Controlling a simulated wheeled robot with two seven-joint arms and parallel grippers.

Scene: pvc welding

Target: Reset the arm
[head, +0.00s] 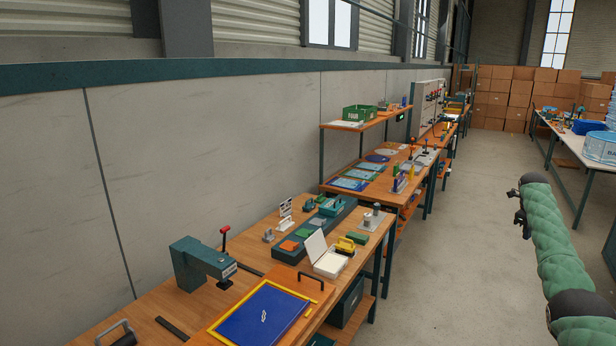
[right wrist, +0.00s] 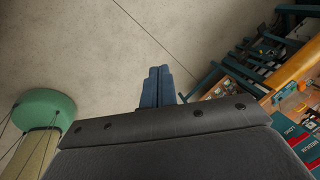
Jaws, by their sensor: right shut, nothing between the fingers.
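My right arm, in a green sleeve, shows at the right edge of the head view, over the open floor and clear of the bench. In the right wrist view my right gripper (right wrist: 157,88) has its two blue fingers together, with nothing between them. Bare concrete floor lies behind the fingertips. The gripper touches no object. The wooden workbench (head: 160,312) is to the left in the head view. On it are a dark green press (head: 196,262) with a red-knobbed lever and a blue sheet (head: 260,316) in a yellow frame. My left gripper is not in view.
An open white box (head: 329,262) and small parts stand farther along the bench. A shelf with a green bin (head: 360,112) is beyond. Cardboard boxes (head: 505,95) are stacked at the back. Another table (head: 570,143) is at the far right. The aisle floor (head: 455,255) is clear.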

